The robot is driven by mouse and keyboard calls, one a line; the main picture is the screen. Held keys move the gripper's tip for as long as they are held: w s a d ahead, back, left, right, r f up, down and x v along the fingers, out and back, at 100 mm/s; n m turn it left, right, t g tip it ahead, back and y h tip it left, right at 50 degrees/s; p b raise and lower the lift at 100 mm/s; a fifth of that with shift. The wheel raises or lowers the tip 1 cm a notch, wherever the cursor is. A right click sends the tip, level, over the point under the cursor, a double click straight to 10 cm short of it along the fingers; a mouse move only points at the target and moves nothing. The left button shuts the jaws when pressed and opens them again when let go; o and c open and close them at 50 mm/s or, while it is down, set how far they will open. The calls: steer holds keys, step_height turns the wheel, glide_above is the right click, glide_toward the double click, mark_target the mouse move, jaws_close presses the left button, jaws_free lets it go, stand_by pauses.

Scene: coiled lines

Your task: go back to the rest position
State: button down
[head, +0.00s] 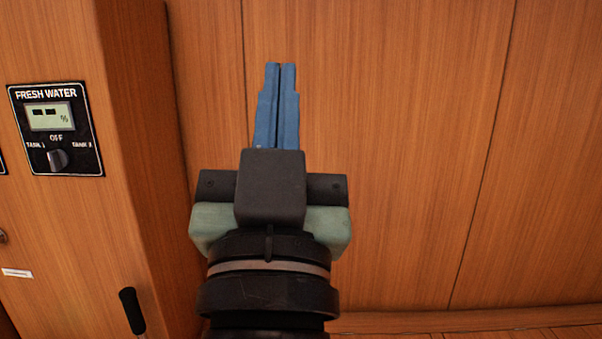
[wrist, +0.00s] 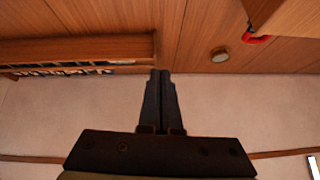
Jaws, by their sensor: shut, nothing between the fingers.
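My gripper (head: 280,68) stands upright in the middle of the head view, in front of wood panelling. Its two blue fingers are together and nothing is between them. In the wrist view the gripper (wrist: 160,73) shows as dark fingers, also closed and empty. The fingers appear apart from everything around them.
A wooden cabinet at the left of the head view carries a black FRESH WATER panel (head: 56,130) with a small display and a knob, and a black handle (head: 132,311) below. The wrist view shows a wooden shelf (wrist: 80,48), a pale surface (wrist: 60,115) and a red curved thing (wrist: 257,39) at upper right.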

steer(key=s+d+r+t, duration=0.2)
steer(key=s+r, duration=0.3)
steer(key=r, duration=0.1)
step_height(320, 180, up, 33)
steer(key=p, duration=3.3)
steer(key=shift+a+f+n, duration=0.2)
steer(key=shift+a+n, duration=0.05)
steer(key=shift+n, duration=0.15)
steer(key=c, duration=1.6)
jaws_free()
